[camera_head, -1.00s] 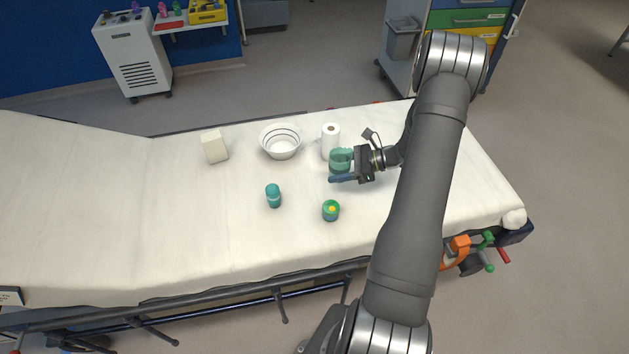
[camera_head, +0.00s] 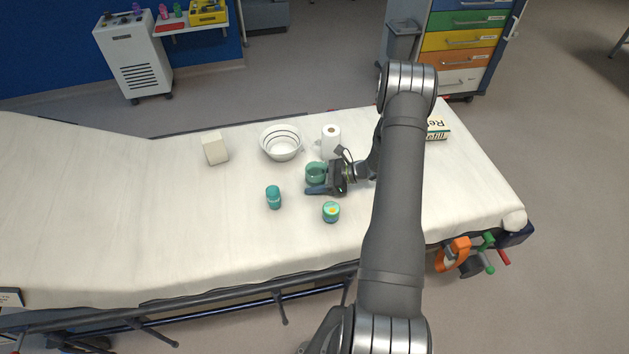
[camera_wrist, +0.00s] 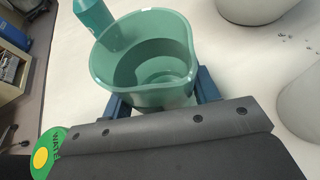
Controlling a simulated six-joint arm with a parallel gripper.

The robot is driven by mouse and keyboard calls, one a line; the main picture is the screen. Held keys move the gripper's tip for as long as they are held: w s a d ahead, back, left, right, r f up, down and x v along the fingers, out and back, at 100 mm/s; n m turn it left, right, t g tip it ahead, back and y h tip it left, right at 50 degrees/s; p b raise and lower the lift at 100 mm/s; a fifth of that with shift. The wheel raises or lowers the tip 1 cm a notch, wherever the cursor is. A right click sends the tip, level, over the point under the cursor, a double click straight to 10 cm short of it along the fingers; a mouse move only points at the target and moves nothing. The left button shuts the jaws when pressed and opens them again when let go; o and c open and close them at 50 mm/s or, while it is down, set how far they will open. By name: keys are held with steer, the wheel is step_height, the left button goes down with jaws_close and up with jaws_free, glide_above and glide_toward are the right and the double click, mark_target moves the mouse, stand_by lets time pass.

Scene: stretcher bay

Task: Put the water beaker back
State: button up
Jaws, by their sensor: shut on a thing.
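The water beaker, which I take to be the green translucent cup (camera_head: 316,173), is upright over the white sheet, in front of the bowl. In the wrist view the beaker (camera_wrist: 145,60) shows its open rim and spout, and its inside looks clear with no distinct water level. My gripper (camera_head: 318,182) is shut on it, with the blue fingers (camera_wrist: 162,98) on either side of its wall. I cannot tell whether its base touches the sheet. A jar with a green and yellow lid (camera_head: 331,211) stands nearer; its lid (camera_wrist: 47,153) shows letters like "WATE".
A teal bottle (camera_head: 273,197) stands left of the beaker. A lettered box (camera_head: 438,128) lies right of my arm. The sheet is clear at front left.

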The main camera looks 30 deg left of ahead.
steer(key=shift+f, duration=0.1)
steer(key=o, duration=1.1)
steer(key=shift+c, duration=0.2)
steer(key=shift+r, duration=0.2)
steer(key=v, duration=1.2)
